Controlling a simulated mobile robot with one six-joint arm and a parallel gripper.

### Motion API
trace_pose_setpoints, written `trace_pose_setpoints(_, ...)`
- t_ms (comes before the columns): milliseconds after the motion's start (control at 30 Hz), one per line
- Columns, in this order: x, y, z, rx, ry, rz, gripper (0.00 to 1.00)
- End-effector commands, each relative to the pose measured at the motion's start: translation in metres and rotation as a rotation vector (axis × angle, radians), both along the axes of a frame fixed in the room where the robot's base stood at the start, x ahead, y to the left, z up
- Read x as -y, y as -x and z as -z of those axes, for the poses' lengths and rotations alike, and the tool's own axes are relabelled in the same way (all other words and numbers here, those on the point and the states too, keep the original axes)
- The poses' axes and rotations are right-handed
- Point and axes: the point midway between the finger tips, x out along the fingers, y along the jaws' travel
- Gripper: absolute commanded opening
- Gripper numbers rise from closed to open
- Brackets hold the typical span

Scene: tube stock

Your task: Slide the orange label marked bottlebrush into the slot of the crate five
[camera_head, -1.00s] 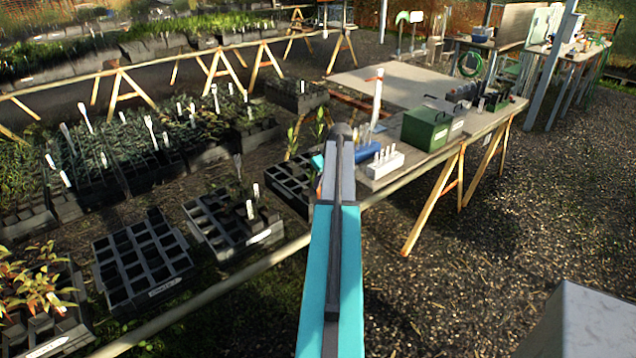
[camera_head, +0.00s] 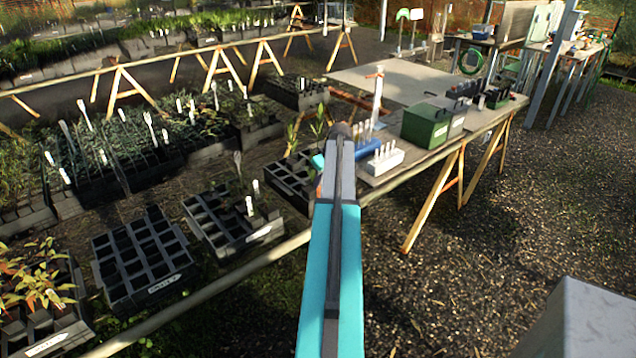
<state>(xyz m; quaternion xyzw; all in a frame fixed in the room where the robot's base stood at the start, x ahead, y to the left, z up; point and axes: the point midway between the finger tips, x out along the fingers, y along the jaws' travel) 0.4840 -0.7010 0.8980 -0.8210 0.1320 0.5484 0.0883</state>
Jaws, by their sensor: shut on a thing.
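My arm stands upright in the middle of the view, and my gripper does not show past it. A small orange patch (camera_head: 319,186) shows at the left edge of my arm; I cannot tell whether it is the orange label. The crates stand in a row at the left: a black one with empty cells (camera_head: 108,288), one to its right (camera_head: 208,245) with a few white markers, and one at the lower left (camera_head: 82,336) with reddish plants. Each has a pale tag on its front; I cannot read which is five.
A long table at the right holds a green box (camera_head: 427,124), a white block (camera_head: 370,168) with several upright white labels, a blue roll (camera_head: 367,147) and a white post with an orange crossbar (camera_head: 377,100). A pale rail (camera_head: 215,287) runs before the crates.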

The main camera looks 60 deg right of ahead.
Motion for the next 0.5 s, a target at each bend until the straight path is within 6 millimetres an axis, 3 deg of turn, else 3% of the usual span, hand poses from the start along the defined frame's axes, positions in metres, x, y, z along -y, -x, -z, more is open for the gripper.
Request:
trace_pose_setpoints(300, -0.0001, -0.0001, 0.0046, 0.000, 0.000, 0.000, 0.00)
trace_pose_setpoints(333, -0.0001, -0.0002, 0.0045, 0.000, 0.000, 0.000, 0.10)
trace_pose_setpoints(433, -0.0001, -0.0003, 0.0041, 0.000, 0.000, 0.000, 0.27)
trace_pose_setpoints(500, -0.0001, -0.0003, 0.0041, 0.000, 0.000, 0.000, 0.30)
